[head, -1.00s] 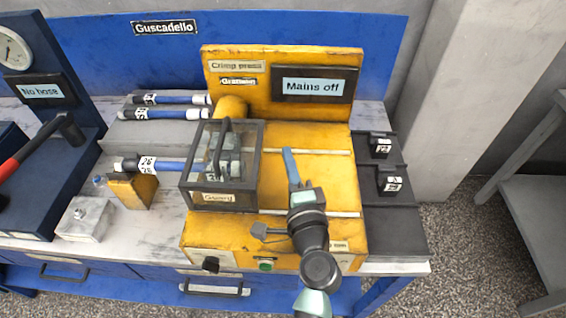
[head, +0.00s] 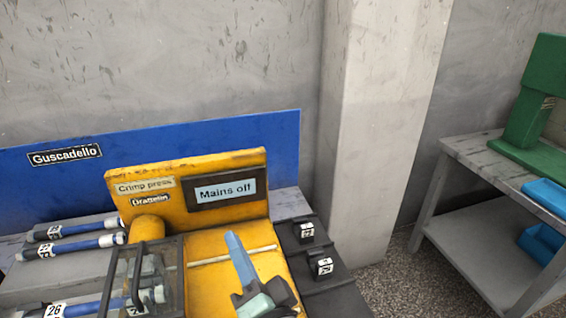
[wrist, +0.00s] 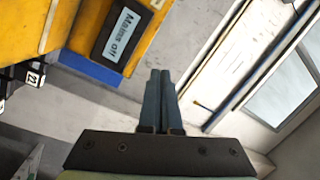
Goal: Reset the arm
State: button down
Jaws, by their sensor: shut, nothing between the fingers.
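My gripper (head: 233,240) shows at the lower middle of the head view, with its blue-grey fingers raised in front of the yellow crimp press (head: 228,240). In the wrist view my gripper (wrist: 160,75) has its two fingers together and nothing between them. The fingers point away from the press, towards the wall. The press's display (head: 227,190) reads "Mains off", and it also shows in the wrist view (wrist: 122,32). The clear guard box (head: 148,280) stands left of my gripper. My forearm is mostly below the head view's edge.
Blue hoses (head: 75,230) lie on the bench at left. Two small dark blocks (head: 320,267) with white labels sit on the dark rack at right. A concrete pillar (head: 380,120) stands behind. A side table (head: 470,150) with a green machine (head: 535,110) and blue bins (head: 545,195) is at far right.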

jog(key=s+d+r+n+t+h+p, duration=0.1)
jog(key=d+r+n+t+h+p, duration=0.15)
jog(key=r, duration=1.15)
jog(key=d+r+n+t+h+p, duration=0.1)
jog(key=r+n+t, duration=0.25)
jog(key=r, duration=1.05)
jog(key=s+d+r+t+h, duration=0.2)
jog(key=s+r, duration=0.2)
jog(key=r, duration=0.3)
jog(key=s+d+r+t+h+p, duration=0.1)
jog(key=s+d+r+t+h, duration=0.1)
jog(key=r, duration=0.6)
jog(key=s+h, duration=0.1)
jog(key=s, duration=0.1)
jog(key=shift+s+d+r+n+t, duration=0.15)
jog(key=shift+s+r+n+t, duration=0.15)
jog(key=shift+s+n, duration=0.1)
jog(key=shift+f+h, duration=0.1)
jog(key=shift+h, duration=0.15)
